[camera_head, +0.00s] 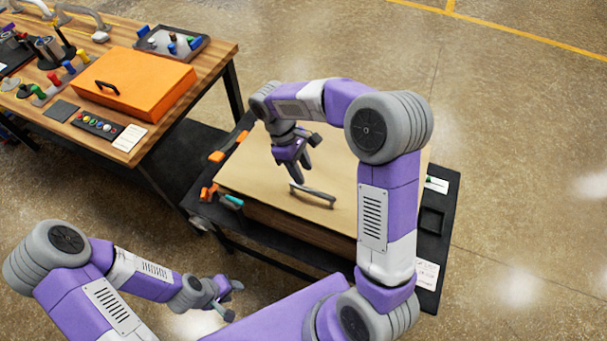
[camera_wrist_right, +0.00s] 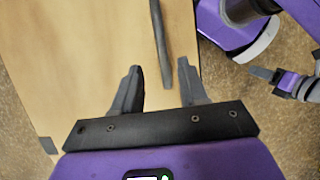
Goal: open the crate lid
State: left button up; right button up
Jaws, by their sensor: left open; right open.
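The crate lid (camera_head: 245,180) is a flat tan panel lying level on the crate (camera_head: 280,222). A dark grey bar handle (camera_head: 312,193) is fixed on it. My right gripper (camera_head: 294,160) is open above the lid, just behind the handle, and appears apart from it. In the right wrist view, the near end of the handle (camera_wrist_right: 161,45) shows between the open fingers of the right gripper (camera_wrist_right: 159,68), nearer the right finger. The lid (camera_wrist_right: 85,60) fills much of that view. My left gripper (camera_head: 230,300) is open and empty, low in front of the crate's table.
A black table (camera_head: 445,215) bears the crate; orange clips (camera_head: 208,192) and a teal piece (camera_head: 233,200) lie along its left side. A wooden workbench (camera_head: 215,50) with an orange box (camera_head: 135,82) stands at back left. Floor at right is clear.

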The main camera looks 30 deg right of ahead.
aim_at(311, 190)
jog(key=b+x, duration=0.1)
jog(key=x, duration=0.5)
jog(key=shift+s+f+b, duration=0.1)
jog(key=shift+s+b, duration=0.2)
jog(key=shift+b, duration=0.1)
jog(key=shift+c, duration=0.3)
grip_shut()
